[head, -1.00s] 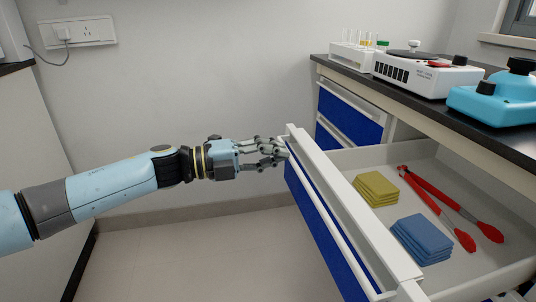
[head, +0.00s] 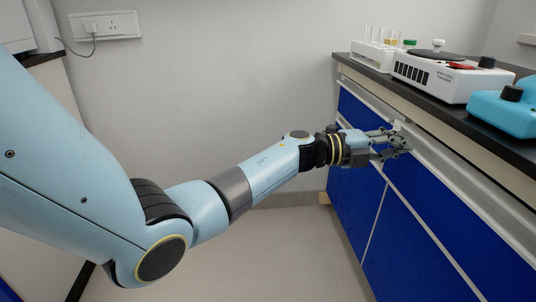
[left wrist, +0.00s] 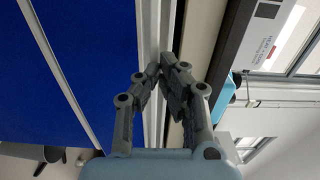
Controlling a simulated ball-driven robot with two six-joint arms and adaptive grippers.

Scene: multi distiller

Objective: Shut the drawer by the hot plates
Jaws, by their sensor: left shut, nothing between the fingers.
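The drawer (head: 455,222) has a blue front and a pale rail along its top. It sits in the cabinet under the bench, its front roughly in line with the drawer to its left, and its inside is hidden. My left gripper (head: 402,146) is shut and empty, with its fingertips at the drawer's rail near its left end. In the left wrist view the fingers (left wrist: 162,68) lie over the pale rail beside the blue front; contact is unclear. A white hot plate (head: 440,78) and a blue one (head: 505,110) stand on the bench above.
The dark bench top (head: 425,98) overhangs the drawers. A white rack (head: 372,56) with tubes stands at its far end. Another blue drawer front (head: 358,118) lies to the left, with blue doors (head: 402,245) below. The floor (head: 305,250) in front is clear.

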